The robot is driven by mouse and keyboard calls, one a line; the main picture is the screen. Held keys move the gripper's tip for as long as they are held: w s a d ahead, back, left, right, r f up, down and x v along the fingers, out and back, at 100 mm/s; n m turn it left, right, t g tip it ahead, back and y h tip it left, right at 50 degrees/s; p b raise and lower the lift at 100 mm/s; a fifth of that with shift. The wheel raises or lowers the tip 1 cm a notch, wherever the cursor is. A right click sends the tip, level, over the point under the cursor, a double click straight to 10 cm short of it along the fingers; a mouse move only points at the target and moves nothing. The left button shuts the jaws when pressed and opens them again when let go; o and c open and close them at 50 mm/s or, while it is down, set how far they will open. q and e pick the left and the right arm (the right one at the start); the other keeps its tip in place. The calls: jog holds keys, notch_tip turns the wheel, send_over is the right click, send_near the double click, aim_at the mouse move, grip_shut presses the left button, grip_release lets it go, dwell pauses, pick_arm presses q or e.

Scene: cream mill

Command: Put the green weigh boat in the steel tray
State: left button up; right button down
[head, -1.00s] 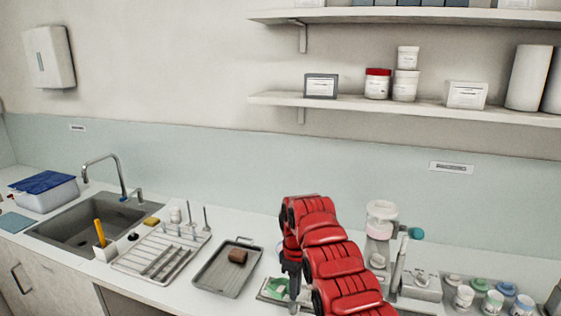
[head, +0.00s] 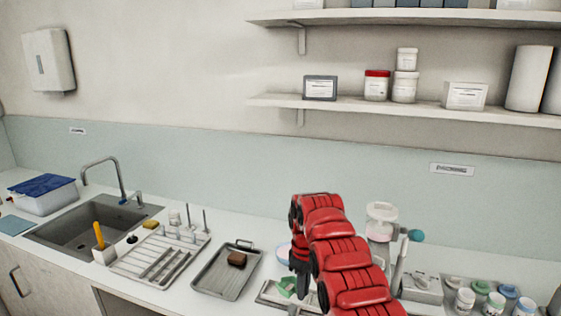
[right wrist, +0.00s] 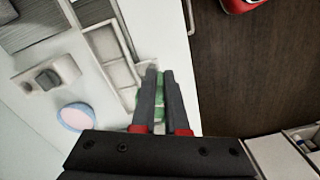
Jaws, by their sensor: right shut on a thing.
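The green weigh boat (head: 286,287) is at the lower middle of the head view, tilted, at my right gripper (head: 299,292). In the right wrist view, my right gripper (right wrist: 160,78) has its fingers close together, with green (right wrist: 159,112) showing between them. It is shut on the boat, which is partly hidden by the fingers. I cannot tell how far the boat is above the pale flat holder (head: 264,298) under it. The steel tray (head: 214,289) lies to the left of the gripper, with a brown block (head: 237,259) in it. My left gripper is not in view.
A pink and blue dish (right wrist: 78,116) is near the gripper. A drying rack (head: 128,268) and sink (head: 62,232) are farther left. A jar-topped machine (head: 381,222) and several small jars (head: 495,303) stand to the right. Bare counter separates tray and holder.

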jog(key=shift+d, duration=0.1)
jog(key=shift+d+r+m, duration=0.2)
jog(key=shift+d+m, duration=0.4)
jog(key=shift+d, duration=0.1)
jog(key=shift+w, duration=0.1)
jog(key=d+m, duration=0.2)
jog(key=shift+d+r+m+b, duration=0.25)
jog(key=shift+r+m+b, duration=0.05)
jog(key=shift+b, duration=0.1)
dwell(0.4)
